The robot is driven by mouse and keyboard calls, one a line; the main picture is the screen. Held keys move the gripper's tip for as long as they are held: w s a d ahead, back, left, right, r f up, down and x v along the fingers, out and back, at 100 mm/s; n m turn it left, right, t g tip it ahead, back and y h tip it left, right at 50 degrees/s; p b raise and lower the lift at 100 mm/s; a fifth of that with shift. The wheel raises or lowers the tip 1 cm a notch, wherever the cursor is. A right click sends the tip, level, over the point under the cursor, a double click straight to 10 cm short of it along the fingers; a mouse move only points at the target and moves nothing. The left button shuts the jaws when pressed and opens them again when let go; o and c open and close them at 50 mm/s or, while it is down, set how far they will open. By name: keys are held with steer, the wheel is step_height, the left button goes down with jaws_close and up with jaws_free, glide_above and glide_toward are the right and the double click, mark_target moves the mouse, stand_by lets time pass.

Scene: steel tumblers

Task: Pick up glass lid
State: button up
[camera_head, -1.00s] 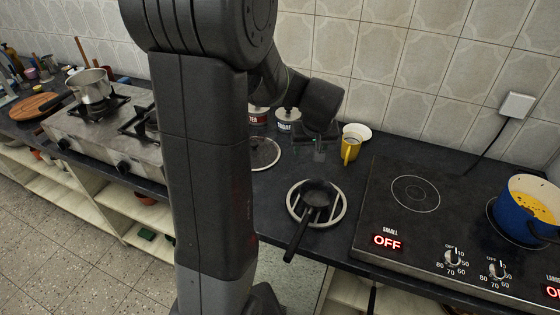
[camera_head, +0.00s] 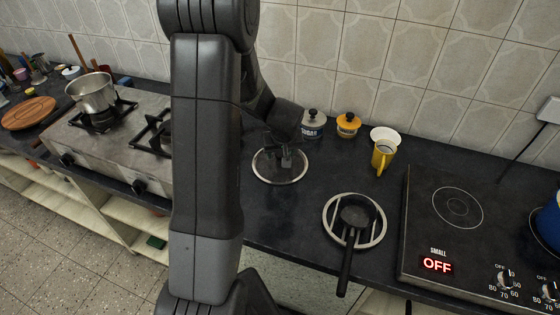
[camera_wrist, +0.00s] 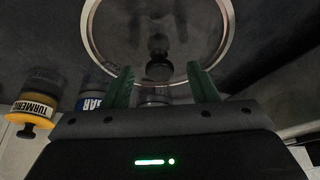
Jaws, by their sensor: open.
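The glass lid (camera_head: 268,178) is a clear round disc with a pale metal rim, lying on the dark counter between my arm and the round trivet. In the wrist view the lid (camera_wrist: 98,50) fills the upper middle, with its dark knob (camera_wrist: 158,47) near its centre. My gripper (camera_head: 286,160) is over the back part of the lid in the head view. In the wrist view my gripper's green fingers (camera_wrist: 162,82) are spread apart and empty, and the knob lies ahead, in line with the gap between them. I cannot tell the height above the lid.
A small black pan (camera_head: 353,217) rests on a round trivet (camera_head: 327,208) to the right. A gas stove (camera_head: 118,150) is at left, a hotplate (camera_head: 440,235) at right.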

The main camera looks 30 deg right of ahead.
steer(key=shift+w+d+f, duration=0.1)
steer(key=shift+w+f, duration=0.05)
steer(key=shift+f, duration=0.2)
jaws_close()
